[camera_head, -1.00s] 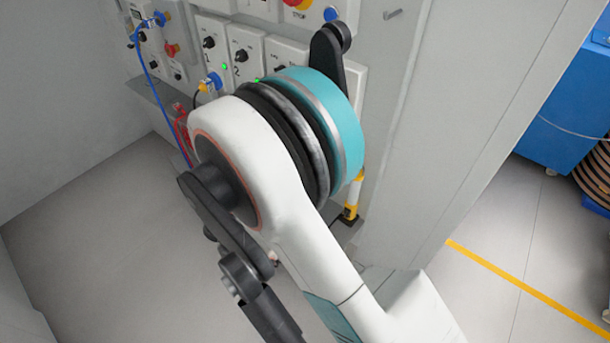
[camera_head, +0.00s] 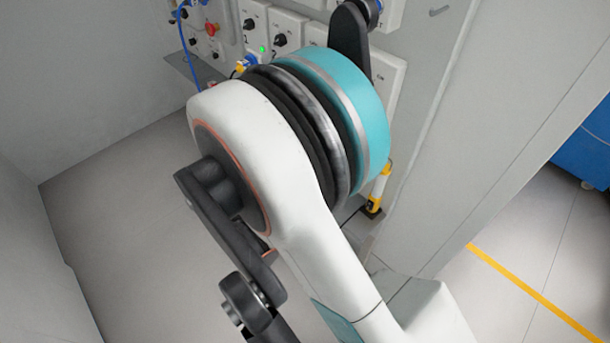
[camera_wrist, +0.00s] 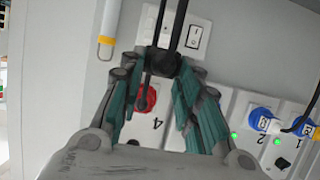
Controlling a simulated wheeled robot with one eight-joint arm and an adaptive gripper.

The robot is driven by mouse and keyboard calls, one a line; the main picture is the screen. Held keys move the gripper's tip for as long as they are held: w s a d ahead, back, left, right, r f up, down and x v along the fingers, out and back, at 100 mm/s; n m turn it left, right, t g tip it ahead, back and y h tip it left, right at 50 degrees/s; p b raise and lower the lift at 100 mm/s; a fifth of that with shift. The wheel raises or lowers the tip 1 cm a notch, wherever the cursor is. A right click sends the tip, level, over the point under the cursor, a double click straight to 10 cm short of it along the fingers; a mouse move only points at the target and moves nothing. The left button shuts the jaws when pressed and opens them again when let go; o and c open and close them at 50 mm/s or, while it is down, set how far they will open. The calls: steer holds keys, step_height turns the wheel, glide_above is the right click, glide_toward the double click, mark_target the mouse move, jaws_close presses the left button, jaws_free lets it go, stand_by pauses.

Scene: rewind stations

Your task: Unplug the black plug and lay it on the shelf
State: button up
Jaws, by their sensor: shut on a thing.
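In the wrist view my gripper (camera_wrist: 160,74) has its teal-padded fingers brought together at the tips. They are shut on the black plug (camera_wrist: 159,61), a small dark block. Two dark strips run up from it to the picture's top edge; I cannot tell whether they are its cable. Behind it is a white plate with a rocker switch (camera_wrist: 195,38). I cannot tell whether the plug touches the plate or is clear of it. In the head view my arm hides the gripper and plug. A narrow grey shelf (camera_head: 183,68) shows at the panel's foot there.
Blue plugs (camera_wrist: 261,118) sit in the numbered panel, with lit green lamps (camera_wrist: 278,141) and a red round part (camera_wrist: 145,98). A yellow-and-white cylinder (camera_head: 380,188) stands low by the wall. A blue cable (camera_head: 184,45) hangs at left. The floor at left is clear.

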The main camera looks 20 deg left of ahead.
steer(key=shift+s+a+b, duration=0.15)
steer(key=shift+s+a, duration=0.2)
steer(key=shift+s, duration=0.4)
steer(key=shift+s+a+b, duration=0.15)
steer(key=shift+s+a, duration=0.15)
steer(key=shift+s, duration=0.4)
stand_by(0.6)
steer(key=shift+s+a+b, duration=0.15)
steer(key=shift+s+a, duration=0.2)
steer(key=shift+s, duration=0.55)
steer(key=shift+s+a+b, duration=0.2)
steer(key=shift+s+a, duration=0.2)
steer(key=shift+s, duration=0.5)
steer(key=shift+s+a+b, duration=0.15)
steer(key=shift+s+a, duration=0.2)
steer(key=shift+s, duration=0.55)
steer(key=shift+w+f, duration=0.1)
